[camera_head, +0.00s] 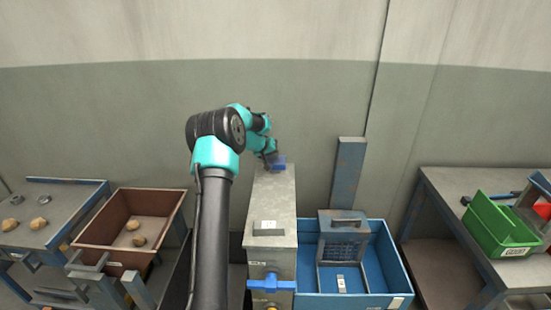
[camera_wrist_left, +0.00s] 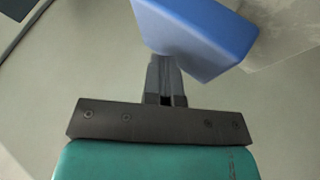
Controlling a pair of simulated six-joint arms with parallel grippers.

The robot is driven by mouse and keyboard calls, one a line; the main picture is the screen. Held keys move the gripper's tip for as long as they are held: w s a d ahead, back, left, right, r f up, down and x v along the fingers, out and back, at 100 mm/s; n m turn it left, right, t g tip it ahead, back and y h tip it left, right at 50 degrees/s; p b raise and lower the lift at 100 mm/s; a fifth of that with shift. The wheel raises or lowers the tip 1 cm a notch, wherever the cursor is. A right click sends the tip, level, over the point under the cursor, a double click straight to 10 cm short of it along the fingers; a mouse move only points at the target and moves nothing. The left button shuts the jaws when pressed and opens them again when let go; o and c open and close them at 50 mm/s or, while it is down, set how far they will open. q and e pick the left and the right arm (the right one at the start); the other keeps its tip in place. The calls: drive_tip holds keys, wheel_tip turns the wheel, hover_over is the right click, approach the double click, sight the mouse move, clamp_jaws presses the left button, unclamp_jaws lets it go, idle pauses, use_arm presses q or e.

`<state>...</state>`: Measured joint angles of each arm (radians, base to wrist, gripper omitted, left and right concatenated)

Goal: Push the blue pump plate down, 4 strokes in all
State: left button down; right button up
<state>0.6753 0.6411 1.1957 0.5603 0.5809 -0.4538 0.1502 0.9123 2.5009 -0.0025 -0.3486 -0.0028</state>
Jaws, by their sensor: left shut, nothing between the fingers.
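The blue pump plate (camera_head: 279,161) sits at the far end of the top of a tall grey metal cabinet. In the left wrist view the plate (camera_wrist_left: 190,35) shows as a blue block just beyond my fingers. My left gripper (camera_head: 269,160) is at the left side of the plate, its arm reaching in over the cabinet. The same gripper (camera_wrist_left: 165,80) looks shut and empty in the wrist view. Its fingertips meet the plate's edge in the picture; I cannot tell whether they touch it. My right gripper is not in view.
The grey cabinet (camera_head: 270,205) has a blue valve handle (camera_head: 271,284) on its front. A blue bin (camera_head: 385,255) stands to its right, with an upright post (camera_head: 348,172) behind. A brown box (camera_head: 105,222) is to the left, a green bin (camera_head: 500,225) at far right.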

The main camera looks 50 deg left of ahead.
use_arm(q)
drive_tip(key=shift+f, duration=0.85)
idle(0.7)
drive_tip(key=shift+r, duration=2.15)
drive_tip(key=shift+r, duration=2.5)
drive_tip(key=shift+r, duration=0.1)
wheel_tip(320, 180, up, 4)
drive_tip(key=shift+f, duration=0.15)
drive_tip(key=shift+f, duration=0.1)
idle(0.3)
